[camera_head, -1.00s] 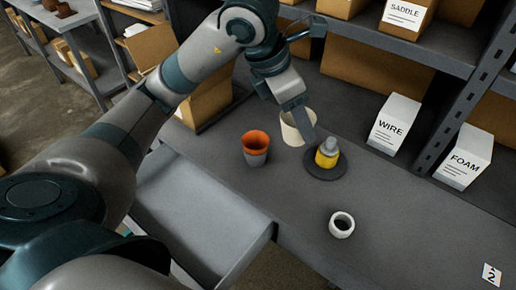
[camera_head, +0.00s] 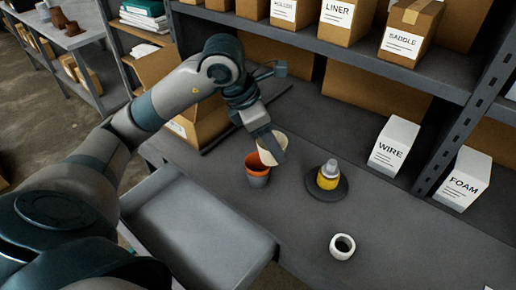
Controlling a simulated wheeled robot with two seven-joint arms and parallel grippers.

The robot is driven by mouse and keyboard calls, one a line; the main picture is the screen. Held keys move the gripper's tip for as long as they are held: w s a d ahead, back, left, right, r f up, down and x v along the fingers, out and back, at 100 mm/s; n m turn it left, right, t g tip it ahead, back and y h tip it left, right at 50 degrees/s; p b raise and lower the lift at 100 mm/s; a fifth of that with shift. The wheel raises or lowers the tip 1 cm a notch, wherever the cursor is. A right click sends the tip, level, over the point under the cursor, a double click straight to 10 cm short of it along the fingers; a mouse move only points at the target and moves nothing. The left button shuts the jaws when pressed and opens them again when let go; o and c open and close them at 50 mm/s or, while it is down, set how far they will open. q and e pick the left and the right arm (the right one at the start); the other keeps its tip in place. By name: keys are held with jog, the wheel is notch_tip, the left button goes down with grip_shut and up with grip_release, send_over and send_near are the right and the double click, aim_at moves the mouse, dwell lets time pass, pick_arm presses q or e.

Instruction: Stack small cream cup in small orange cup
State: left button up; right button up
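The small orange cup (camera_head: 257,172), orange inside with a grey lower outside, stands upright on the grey bench. The small cream cup (camera_head: 271,149) is held by my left gripper (camera_head: 272,142), tilted, just above and right of the orange cup's rim. It overlaps the orange cup's far right edge in the picture; I cannot tell whether they touch. The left gripper's fingers partly cover the cream cup. My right gripper is not in view.
A yellow bottle with a grey top (camera_head: 328,175) stands on a dark round plate (camera_head: 340,192) to the right. White WIRE (camera_head: 393,147) and FOAM (camera_head: 463,178) boxes stand at right. An open drawer (camera_head: 200,225) juts out in front.

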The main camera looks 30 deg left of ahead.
pick_arm(q)
jog(key=a+f, duration=0.1)
jog(key=a, duration=0.2)
jog(key=a+f+p, duration=0.1)
jog(key=shift+w+a+f, duration=0.2)
jog(key=shift+w+f, duration=0.1)
jog(key=shift+w, duration=0.05)
jog(key=shift+f+p, duration=0.85)
jog(key=shift+f, duration=0.5)
jog(key=shift+c, duration=0.2)
jog(key=shift+f, duration=0.6)
jog(key=shift+f, duration=0.1)
jog(key=shift+f, duration=0.2)
jog(key=shift+b, duration=0.3)
